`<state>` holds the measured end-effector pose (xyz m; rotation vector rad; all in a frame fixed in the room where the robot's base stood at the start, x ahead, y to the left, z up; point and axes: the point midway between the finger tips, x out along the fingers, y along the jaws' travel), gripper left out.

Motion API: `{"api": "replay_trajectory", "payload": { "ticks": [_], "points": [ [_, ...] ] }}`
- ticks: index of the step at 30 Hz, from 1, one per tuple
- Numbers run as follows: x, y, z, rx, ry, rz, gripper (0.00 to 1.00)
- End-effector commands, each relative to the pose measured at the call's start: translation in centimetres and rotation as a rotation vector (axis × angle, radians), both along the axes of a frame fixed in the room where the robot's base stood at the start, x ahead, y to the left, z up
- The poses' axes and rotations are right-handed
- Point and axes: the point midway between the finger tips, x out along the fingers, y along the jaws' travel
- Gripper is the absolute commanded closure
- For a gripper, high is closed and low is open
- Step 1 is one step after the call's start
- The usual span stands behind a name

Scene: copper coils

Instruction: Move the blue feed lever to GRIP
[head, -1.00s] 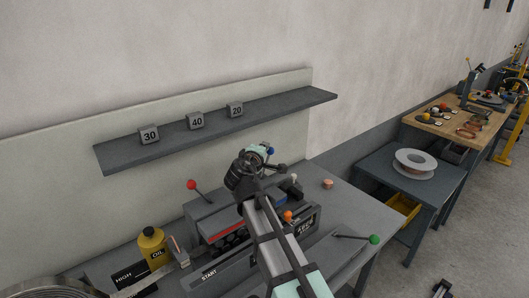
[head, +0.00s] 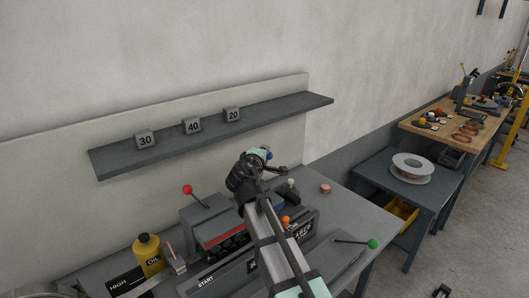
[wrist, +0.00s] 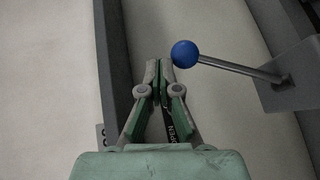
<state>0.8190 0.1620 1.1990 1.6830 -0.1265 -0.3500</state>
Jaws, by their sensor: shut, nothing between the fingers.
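The blue feed lever has a blue ball knob (wrist: 184,54) on a thin metal rod that runs right to a grey block in the wrist view. In the head view the blue knob (head: 269,156) shows just beside my gripper (head: 262,154), which hides part of the machine. My gripper (wrist: 158,66) is shut and empty in the wrist view, with its fingertips just left of the knob; whether they touch it I cannot tell. No GRIP marking is clearly readable.
The machine also carries a red-knobbed lever (head: 188,189), an orange knob (head: 285,220), a white knob (head: 291,181) and a green-knobbed lever (head: 372,244). An oil bottle (head: 148,254) stands at left. A shelf (head: 215,135) with numbered blocks is behind. A copper piece (head: 325,188) lies at the bench's right.

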Motion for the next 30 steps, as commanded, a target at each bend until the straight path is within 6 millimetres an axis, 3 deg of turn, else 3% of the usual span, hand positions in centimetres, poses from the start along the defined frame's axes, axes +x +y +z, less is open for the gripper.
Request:
{"api": "replay_trajectory", "payload": {
  "ticks": [8,21,30],
  "points": [
    [-0.4,1.4,2.8,0.001,-0.001,-0.004,1.0],
    [-6.9,2.2,7.1,0.002,-0.002,-0.005,1.0],
    [-8.5,2.5,8.4,0.0,-0.001,-0.005,1.0]
  ]
}}
